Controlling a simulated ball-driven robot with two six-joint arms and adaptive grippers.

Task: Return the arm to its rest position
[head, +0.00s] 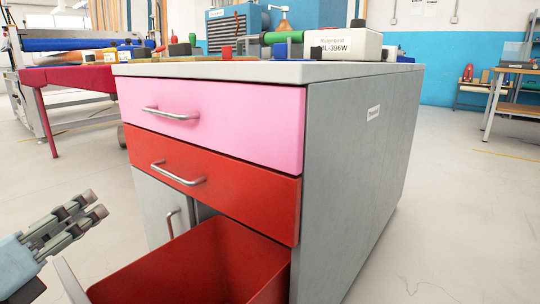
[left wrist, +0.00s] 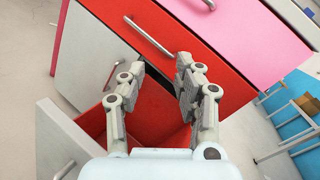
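My left gripper (head: 94,205) is at the lower left of the head view, apart from the cabinet (head: 360,140). In the left wrist view its two fingers (left wrist: 160,72) are spread with a gap between them and nothing held. They point toward the red drawer front (head: 205,178) and its metal handle. The pink drawer (head: 220,118) above is closed. Below, an open drawer with a red inside (head: 205,265) sticks out, and it also shows behind the fingers in the left wrist view (left wrist: 160,120). My right gripper is not in either view.
The cabinet top carries a white labelled box (head: 345,44) and several small coloured items. A red-covered table (head: 75,80) stands at the left back. A workbench (head: 515,90) stands at the far right. The floor right of the cabinet is clear.

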